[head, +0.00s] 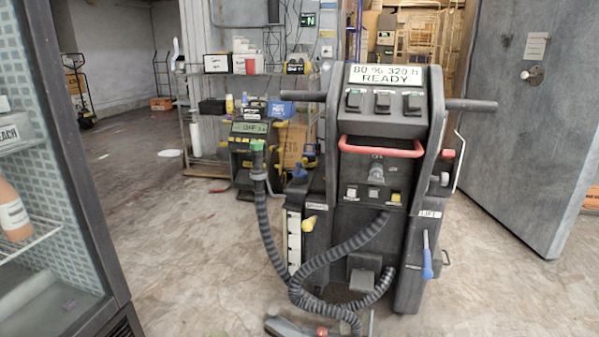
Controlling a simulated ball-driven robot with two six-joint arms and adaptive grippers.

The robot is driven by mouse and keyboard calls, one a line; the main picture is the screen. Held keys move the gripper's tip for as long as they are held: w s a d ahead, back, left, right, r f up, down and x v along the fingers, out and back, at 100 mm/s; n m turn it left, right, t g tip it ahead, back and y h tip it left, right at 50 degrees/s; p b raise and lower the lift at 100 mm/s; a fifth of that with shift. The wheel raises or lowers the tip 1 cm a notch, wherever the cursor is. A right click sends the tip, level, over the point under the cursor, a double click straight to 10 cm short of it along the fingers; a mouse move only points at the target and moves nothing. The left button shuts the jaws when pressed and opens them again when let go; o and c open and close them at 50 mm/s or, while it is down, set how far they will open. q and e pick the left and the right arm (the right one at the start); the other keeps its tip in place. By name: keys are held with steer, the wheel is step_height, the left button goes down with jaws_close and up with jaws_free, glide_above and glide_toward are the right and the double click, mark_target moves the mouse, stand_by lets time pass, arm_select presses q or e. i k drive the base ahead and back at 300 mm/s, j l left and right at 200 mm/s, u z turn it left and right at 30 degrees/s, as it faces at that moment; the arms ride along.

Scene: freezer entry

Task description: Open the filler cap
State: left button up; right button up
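A dark grey floor machine (383,130) stands upright in the middle of the head view, with a sign reading "80 % 320 h READY" on top. A blue knob-like part (300,171) sits on its left shoulder. I cannot tell for sure which part is the filler cap. No cap is seen lying apart from the machine. Neither of my grippers is in view.
A glass-door cabinet (75,150) stands close at the left, a grey door (530,120) at the right. Behind are a loaded shelf (235,75) and a yellow-black device (248,150).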

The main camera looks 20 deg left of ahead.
mark_target(300, 172)
steer(key=i+j+u, duration=0.65)
steer(key=i, duration=0.35)
steer(key=l, duration=0.05)
